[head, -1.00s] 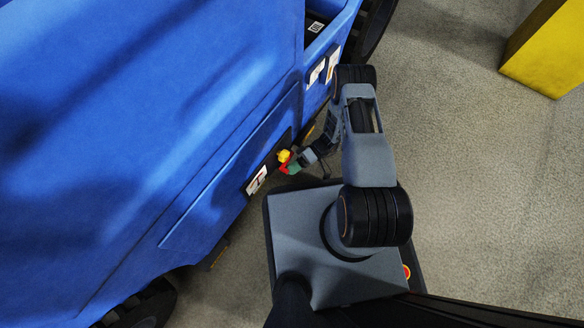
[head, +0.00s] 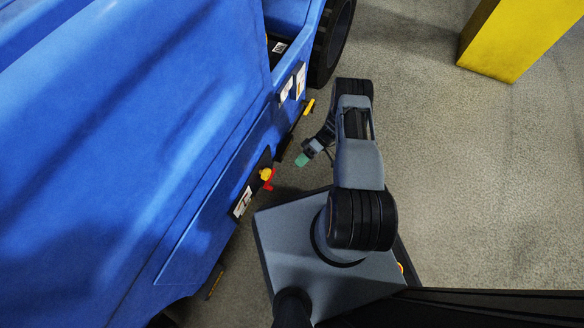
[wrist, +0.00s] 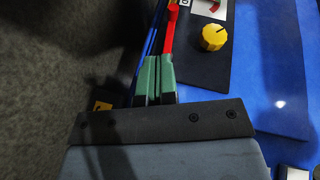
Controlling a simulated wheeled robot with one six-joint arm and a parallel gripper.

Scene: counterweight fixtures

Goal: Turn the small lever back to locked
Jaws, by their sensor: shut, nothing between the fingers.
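The small lever (wrist: 170,30) is red and runs up from just beyond my fingertips to the top edge of the wrist view. In the head view the red lever (head: 269,184) shows beside a yellow knob (head: 265,173) on the side of the blue machine. The yellow knob (wrist: 214,38) has a dark pointer line and sits on a black plate. My gripper (wrist: 159,60) has green fingers, shut together and empty. In the head view my gripper (head: 302,159) is right of the lever, with a visible gap between. The lever's pivot is not clear.
The blue machine (head: 130,130) fills the left side, with white labels (head: 242,202) near the knob. A dark wheel (head: 334,42) is at its far end. A yellow block (head: 510,40) stands at upper right. Grey floor (head: 440,180) is open to the right.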

